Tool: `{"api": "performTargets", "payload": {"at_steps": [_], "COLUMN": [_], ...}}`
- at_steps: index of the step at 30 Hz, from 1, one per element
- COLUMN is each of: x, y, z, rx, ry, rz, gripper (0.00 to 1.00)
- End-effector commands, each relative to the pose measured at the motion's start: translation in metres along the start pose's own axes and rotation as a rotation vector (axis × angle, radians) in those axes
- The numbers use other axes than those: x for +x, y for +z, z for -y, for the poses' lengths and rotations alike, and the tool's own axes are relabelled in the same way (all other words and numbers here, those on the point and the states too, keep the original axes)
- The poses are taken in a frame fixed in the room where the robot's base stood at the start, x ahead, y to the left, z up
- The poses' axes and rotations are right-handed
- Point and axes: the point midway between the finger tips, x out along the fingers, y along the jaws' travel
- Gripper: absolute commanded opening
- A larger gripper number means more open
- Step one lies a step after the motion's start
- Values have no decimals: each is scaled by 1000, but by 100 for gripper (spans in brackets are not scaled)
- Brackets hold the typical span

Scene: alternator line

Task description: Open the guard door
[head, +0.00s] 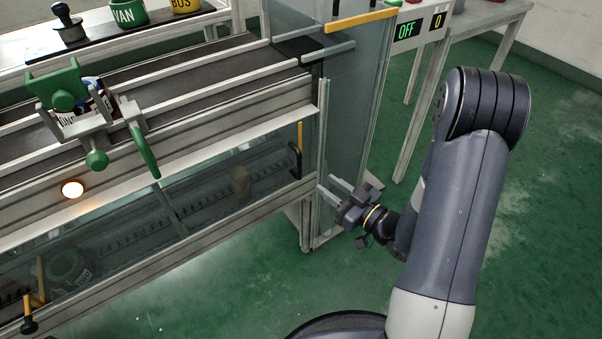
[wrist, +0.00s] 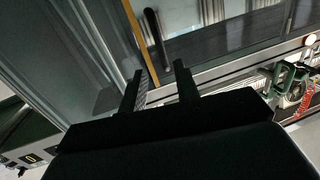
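The guard door (head: 215,185) appears to be the clear panel along the front of the line, below the conveyor; I cannot tell its exact edges. A black bar handle (head: 295,160) stands near its right end, beside a yellow strip (head: 300,134). The wrist view shows the handle (wrist: 155,38) and the yellow strip (wrist: 136,48) ahead of the fingers. My gripper (head: 326,189) is to the right of and slightly below the handle, apart from it. Its two fingers (wrist: 161,76) are spread with nothing between them. The door looks shut.
A glass side panel (head: 350,105) with a yellow top bar (head: 362,19) stands close above my gripper. An OFF display (head: 406,29) sits on the table behind. A green fixture (head: 65,88) is on the conveyor (head: 190,83). Green floor (head: 250,290) in front is clear.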

Motion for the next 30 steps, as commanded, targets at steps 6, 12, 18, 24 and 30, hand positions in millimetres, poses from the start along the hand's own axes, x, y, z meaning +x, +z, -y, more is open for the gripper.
{"api": "performTargets", "payload": {"at_steps": [6, 12, 18, 24, 30], "x": [15, 48, 82, 103, 108], "y": [0, 0, 0, -1, -1], "z": [2, 2, 3, 2, 1], "rx": [1, -1, 0, 1, 2], "ry": [-9, -11, -9, -6, -3], "rz": [-8, -9, -9, -8, -7], "gripper": [30, 30, 30, 30, 30]}}
